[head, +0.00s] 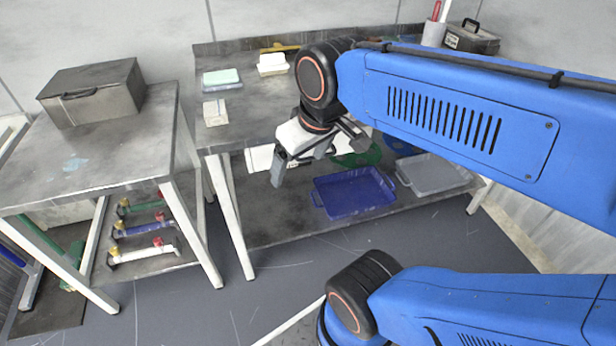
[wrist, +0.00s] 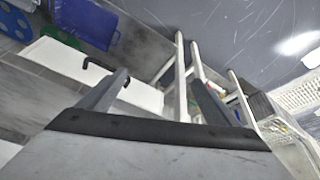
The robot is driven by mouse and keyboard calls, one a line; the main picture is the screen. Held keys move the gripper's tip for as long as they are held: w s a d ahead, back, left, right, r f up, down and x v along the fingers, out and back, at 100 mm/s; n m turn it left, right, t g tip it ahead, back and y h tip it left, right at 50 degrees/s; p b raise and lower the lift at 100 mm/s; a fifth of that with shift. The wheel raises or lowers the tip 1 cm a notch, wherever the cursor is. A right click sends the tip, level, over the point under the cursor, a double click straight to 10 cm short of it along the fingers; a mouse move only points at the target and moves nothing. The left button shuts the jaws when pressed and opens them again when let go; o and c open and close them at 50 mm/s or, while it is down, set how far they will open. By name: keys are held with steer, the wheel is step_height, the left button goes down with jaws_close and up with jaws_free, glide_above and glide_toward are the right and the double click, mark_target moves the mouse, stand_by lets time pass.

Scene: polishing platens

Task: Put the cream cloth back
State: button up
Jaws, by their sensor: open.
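A cream, cloth-like block (head: 272,64) lies at the back of the dark workbench, beside a yellow item. A smaller cream block (head: 215,112) lies near the bench's left front edge. I cannot tell for certain which is the cream cloth. A pale green cloth-like block (head: 221,77) sits on a light base at the bench's left. My gripper (head: 316,152) is open and empty, over the bench's front edge and to the right of the cream blocks. The wrist view shows its spread fingers (wrist: 158,88) with nothing between them; no cream cloth shows there.
A blue bin (head: 355,211) and a grey bin (head: 436,190) stand on the lower shelf. A metal box (head: 95,92) stands on the left table (head: 120,140). A dark toolbox (head: 471,38) is at the back right. The floor (head: 290,285) before the bench is partly clear.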

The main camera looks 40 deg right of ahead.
steer(key=s+f, duration=0.1)
steer(key=s+f+m, duration=0.1)
steer(key=shift+s+d+f+t, duration=0.15)
steer(key=shift+s+f+t, duration=0.15)
steer(key=shift+f, duration=0.1)
stand_by(1.1)
